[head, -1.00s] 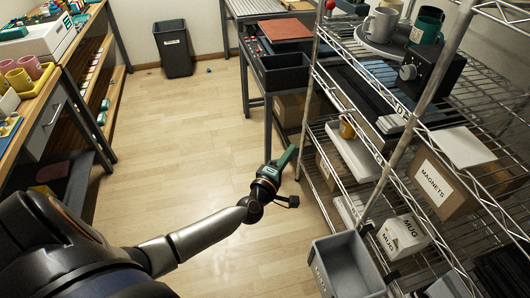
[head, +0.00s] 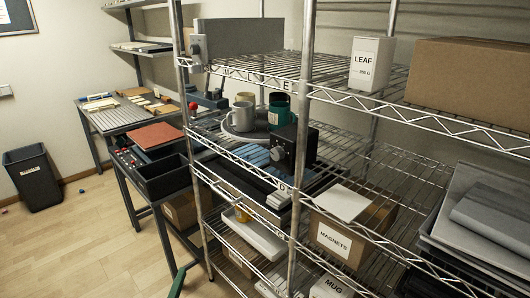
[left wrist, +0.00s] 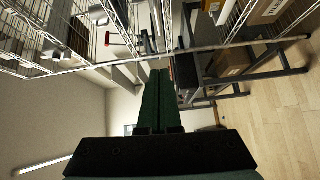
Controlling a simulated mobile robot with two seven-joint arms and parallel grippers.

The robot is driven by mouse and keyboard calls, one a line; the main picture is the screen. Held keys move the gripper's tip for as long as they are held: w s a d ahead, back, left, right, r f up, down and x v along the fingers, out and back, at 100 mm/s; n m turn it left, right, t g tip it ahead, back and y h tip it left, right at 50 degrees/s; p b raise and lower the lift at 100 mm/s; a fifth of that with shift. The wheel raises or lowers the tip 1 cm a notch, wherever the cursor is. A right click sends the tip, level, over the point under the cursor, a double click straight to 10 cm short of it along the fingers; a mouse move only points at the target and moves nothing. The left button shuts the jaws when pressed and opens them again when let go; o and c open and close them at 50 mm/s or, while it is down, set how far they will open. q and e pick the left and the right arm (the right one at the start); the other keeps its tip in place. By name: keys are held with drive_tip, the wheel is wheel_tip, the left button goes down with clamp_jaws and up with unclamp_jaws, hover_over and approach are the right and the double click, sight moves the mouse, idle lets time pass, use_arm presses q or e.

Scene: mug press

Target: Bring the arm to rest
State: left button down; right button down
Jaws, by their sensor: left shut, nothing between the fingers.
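My left gripper (head: 178,281) shows only as a green finger tip at the bottom edge of the head view, over the floor in front of the wire shelf's left post. The rest of the left arm is out of that view. In the left wrist view the two green fingers (left wrist: 160,75) lie side by side, shut with nothing between them. They point away from the camera, with open space around the tips. My right gripper is in neither view.
The wire shelf (head: 292,180) fills the right, holding mugs (head: 241,116), a black device (head: 293,148) and a magnets box (head: 345,235). A bench (head: 155,165) stands behind left. A black bin (head: 34,178) stands by the wall.

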use_arm(q)
drive_tip(key=s+d+f+m+g+h+p, duration=0.1)
drive_tip(key=s+d+f+m+g+h, duration=0.3)
drive_tip(key=s+d+m, duration=0.65)
drive_tip(key=s+f+m+g, duration=0.2)
drive_tip(key=s+f+m, duration=0.2)
drive_tip(key=s, duration=0.2)
drive_tip(key=s+a+f+m+g+y+p, duration=0.1)
drive_tip(key=s+f+m+g, duration=0.1)
drive_tip(key=s+m, duration=0.3)
drive_tip(key=shift+s+a+f+g, duration=0.2)
drive_tip(key=shift+s+f+g, duration=0.2)
drive_tip(key=shift+s+f, duration=0.4)
drive_tip(key=shift+w+f, duration=0.1)
drive_tip(key=shift+w, duration=0.05)
